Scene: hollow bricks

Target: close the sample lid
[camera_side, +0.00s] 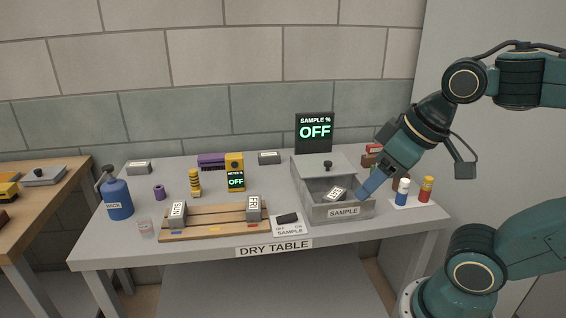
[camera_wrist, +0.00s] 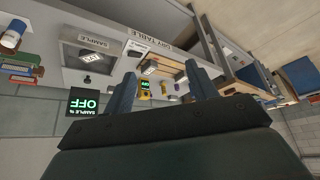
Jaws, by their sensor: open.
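The sample box (camera_side: 343,211) is a grey open-topped box labelled SAMPLE on the table's right half. A labelled grey brick (camera_side: 335,194) lies tilted inside it. The sample lid (camera_side: 311,166), a grey plate with a dark knob (camera_side: 327,164), sits at the back of the box, leaving the front part uncovered. In the wrist view the box (camera_wrist: 90,42) and brick (camera_wrist: 92,57) show left of my fingers. My gripper (camera_side: 363,194) is open and empty, with its fingers at the box's right side in the side view; its height above the table is hard to tell. Both fingers show in the wrist view (camera_wrist: 162,73).
A SAMPLE % display (camera_side: 314,131) reading OFF stands behind the box. A switch plate (camera_side: 290,228) lies to its left, beside a wooden rack (camera_side: 215,222) with bricks marked SUN and FRI. Small bottles (camera_side: 403,191) stand on the right. A yellow meter (camera_side: 235,170) stands mid-table.

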